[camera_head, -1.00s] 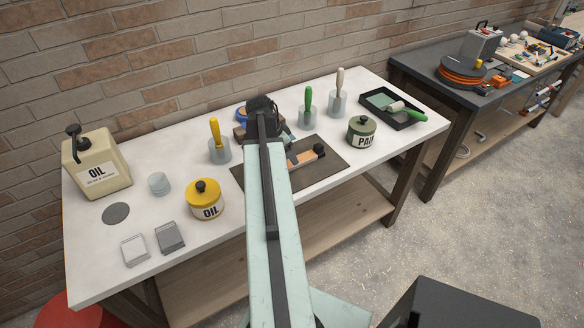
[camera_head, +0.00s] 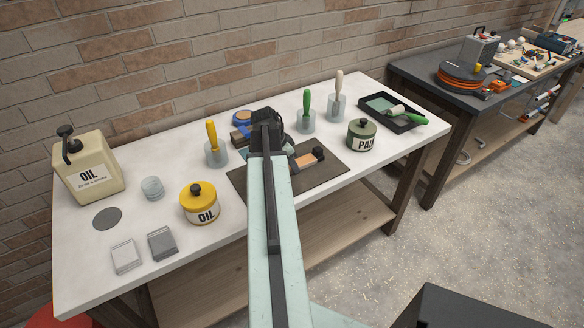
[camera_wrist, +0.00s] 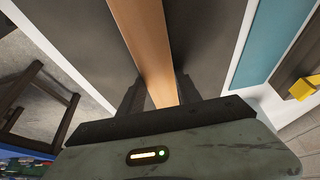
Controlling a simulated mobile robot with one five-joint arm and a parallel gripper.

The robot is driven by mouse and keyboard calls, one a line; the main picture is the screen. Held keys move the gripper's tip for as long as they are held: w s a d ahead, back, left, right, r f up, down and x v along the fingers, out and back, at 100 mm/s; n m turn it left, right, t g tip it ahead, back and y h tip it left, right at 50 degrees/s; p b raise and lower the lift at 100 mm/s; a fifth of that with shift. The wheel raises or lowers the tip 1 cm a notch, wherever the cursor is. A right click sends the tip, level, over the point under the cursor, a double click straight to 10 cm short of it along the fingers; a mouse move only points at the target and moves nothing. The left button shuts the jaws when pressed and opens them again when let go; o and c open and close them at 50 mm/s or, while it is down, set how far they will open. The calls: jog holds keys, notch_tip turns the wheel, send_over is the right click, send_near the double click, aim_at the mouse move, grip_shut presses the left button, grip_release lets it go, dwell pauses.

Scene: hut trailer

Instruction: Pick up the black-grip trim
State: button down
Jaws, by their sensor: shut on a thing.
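In the head view my arm hides the fingers and the strip's left part. I cannot tell whether the strip touches the mat.
A yellow oil pot (camera_head: 199,203) and a yellow-handled tool in a cup (camera_head: 215,156) stand left of my arm. A green-handled tool in a cup (camera_head: 306,122), a green paint pot (camera_head: 361,136) and a black tray (camera_head: 393,117) stand behind and right. The front right table edge is clear.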

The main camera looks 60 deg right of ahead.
notch_tip(320, 180, up, 8)
jog(key=p, duration=0.7)
jog(key=shift+f+p, duration=0.15)
jog(key=shift+p, duration=0.2)
jog(key=shift+r, duration=0.2)
